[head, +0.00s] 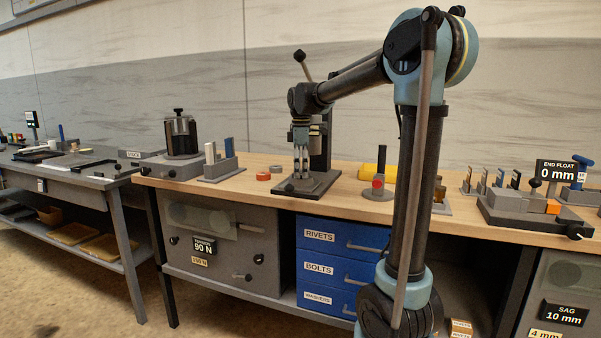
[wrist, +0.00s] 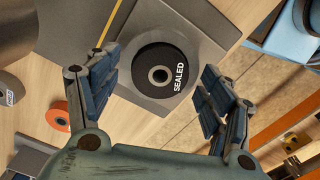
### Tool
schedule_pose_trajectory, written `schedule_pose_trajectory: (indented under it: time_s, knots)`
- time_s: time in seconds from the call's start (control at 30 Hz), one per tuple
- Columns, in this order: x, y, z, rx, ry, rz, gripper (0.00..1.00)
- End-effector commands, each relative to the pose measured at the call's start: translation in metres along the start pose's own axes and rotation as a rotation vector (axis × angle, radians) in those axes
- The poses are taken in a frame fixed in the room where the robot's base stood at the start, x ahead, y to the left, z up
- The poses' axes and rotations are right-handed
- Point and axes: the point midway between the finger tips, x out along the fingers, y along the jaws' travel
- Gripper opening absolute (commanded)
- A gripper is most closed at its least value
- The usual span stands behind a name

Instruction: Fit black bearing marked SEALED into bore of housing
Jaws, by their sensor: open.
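My gripper (wrist: 160,68) is open, with one finger on each side of the bearing and a gap on both sides. In the head view my gripper (head: 301,150) points down above the dark press base (head: 318,183). The bearing is too small to make out there.
An orange ring (wrist: 57,116) lies beside the base, also seen in the head view (head: 263,176). The press column (head: 320,145) stands close behind my gripper. A slotted rack (head: 222,168) is to the left, a stand with a red button (head: 377,184) to the right.

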Motion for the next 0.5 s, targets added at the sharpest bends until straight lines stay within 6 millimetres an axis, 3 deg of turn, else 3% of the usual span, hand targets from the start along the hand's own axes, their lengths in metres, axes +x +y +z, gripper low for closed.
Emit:
schedule_pose_trajectory:
  time_s: [0.5]
  knots:
    - [-0.061, 0.002, 0.0, 0.0, 0.0, -0.001, 0.74]
